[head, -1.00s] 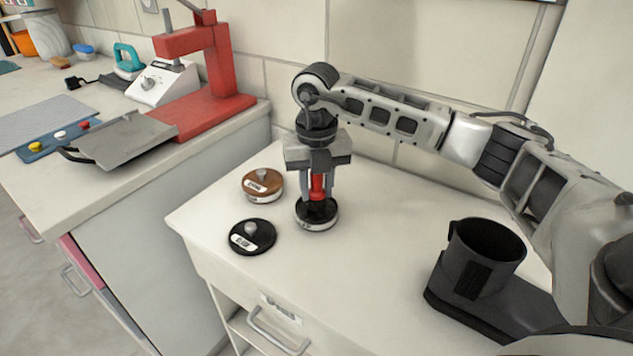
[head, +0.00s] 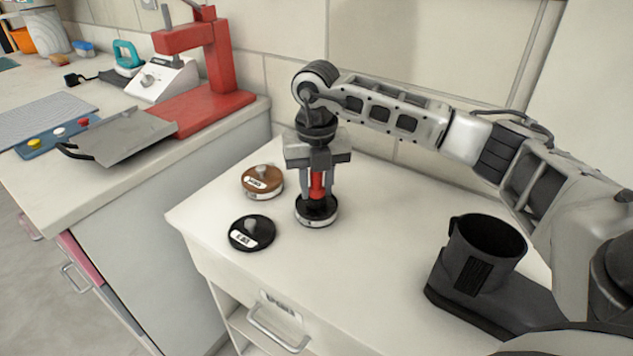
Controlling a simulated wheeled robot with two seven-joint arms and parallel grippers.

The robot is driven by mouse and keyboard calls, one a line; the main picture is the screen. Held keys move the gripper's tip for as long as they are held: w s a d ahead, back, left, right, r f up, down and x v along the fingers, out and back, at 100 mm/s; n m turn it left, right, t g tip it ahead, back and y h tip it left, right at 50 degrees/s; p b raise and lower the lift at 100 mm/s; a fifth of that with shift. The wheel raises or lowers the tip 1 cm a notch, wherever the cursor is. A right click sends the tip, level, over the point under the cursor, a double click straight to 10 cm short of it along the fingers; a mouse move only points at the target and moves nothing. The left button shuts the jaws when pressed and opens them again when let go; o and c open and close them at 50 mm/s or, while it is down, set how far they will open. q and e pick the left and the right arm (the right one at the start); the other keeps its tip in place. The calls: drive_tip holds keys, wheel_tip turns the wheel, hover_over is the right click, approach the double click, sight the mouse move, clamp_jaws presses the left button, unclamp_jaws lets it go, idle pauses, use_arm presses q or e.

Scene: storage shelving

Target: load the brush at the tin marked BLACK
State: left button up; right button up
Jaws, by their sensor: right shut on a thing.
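My right gripper (head: 318,188) points straight down, shut on a red-handled brush (head: 317,183). The brush stands upright at a round, pale-sided tin (head: 317,219) with a dark top. I cannot tell whether its lower end touches the tin's contents, and the tin's label is not readable. My left gripper is not in view.
A black boot (head: 468,276) stands on the white cabinet top (head: 350,290) at the right, under my right arm. The middle front of the top is clear. On the left counter stand a red press (head: 220,70) and a grey tray (head: 122,138).

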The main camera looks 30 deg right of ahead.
drive_tip(key=shift+f, duration=0.4)
idle(1.1)
wheel_tip(320, 180, up, 7)
drive_tip(key=p, duration=0.5)
idle(0.4)
idle(0.6)
